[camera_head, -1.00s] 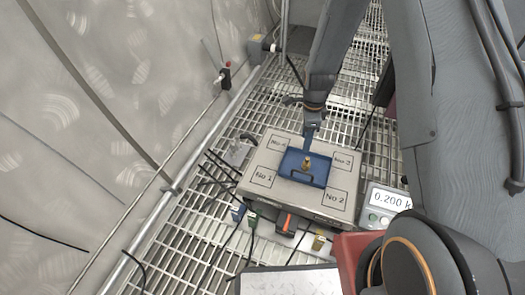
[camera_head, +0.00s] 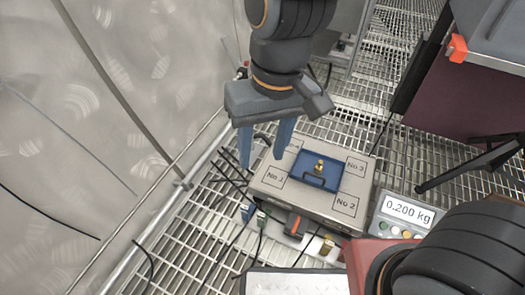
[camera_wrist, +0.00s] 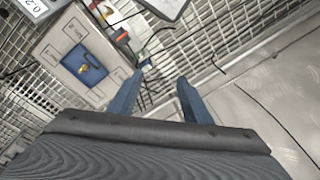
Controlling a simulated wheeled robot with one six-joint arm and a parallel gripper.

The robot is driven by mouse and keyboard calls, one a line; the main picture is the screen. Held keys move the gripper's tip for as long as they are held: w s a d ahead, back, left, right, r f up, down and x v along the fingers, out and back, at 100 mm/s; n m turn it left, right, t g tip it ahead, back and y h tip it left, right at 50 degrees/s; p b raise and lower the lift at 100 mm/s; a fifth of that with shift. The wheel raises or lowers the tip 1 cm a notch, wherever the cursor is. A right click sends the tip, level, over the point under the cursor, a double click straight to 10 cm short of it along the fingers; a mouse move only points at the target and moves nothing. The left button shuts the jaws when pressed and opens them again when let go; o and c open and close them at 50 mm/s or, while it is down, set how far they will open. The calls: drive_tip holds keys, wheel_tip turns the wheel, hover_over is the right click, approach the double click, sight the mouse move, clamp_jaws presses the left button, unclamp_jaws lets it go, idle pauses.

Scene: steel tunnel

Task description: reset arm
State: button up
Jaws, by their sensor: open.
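My gripper (camera_head: 262,160) hangs in the air at the left of the grey box in the head view, with its two blue fingers apart and nothing between them. The wrist view also shows the open fingers (camera_wrist: 160,97). The grey box (camera_head: 270,188) has marked squares on its top; No 1, No 2 and No 3 can be read, and the far-left corner is behind my fingers. A blue tray (camera_head: 328,184) with a handle lies on the box, and a small brass weight (camera_head: 319,166) stands in it. The tray also shows in the wrist view (camera_wrist: 92,75).
A scale display (camera_head: 408,213) reading 0.200 kg stands at the box's right. Cables and connectors (camera_head: 262,216) lie at the box's near-left side. A pipe (camera_head: 160,222) runs along the curved wall. A dark red case (camera_head: 465,100) stands at the right. Open grating lies around.

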drive_tip(key=shift+s+r+n, duration=0.15)
drive_tip(key=shift+s+n, duration=0.25)
drive_tip(key=shift+s, duration=0.15)
drive_tip(key=shift+s+r+n, duration=0.15)
drive_tip(key=shift+s+n, duration=0.25)
drive_tip(key=shift+s, duration=0.15)
idle(0.6)
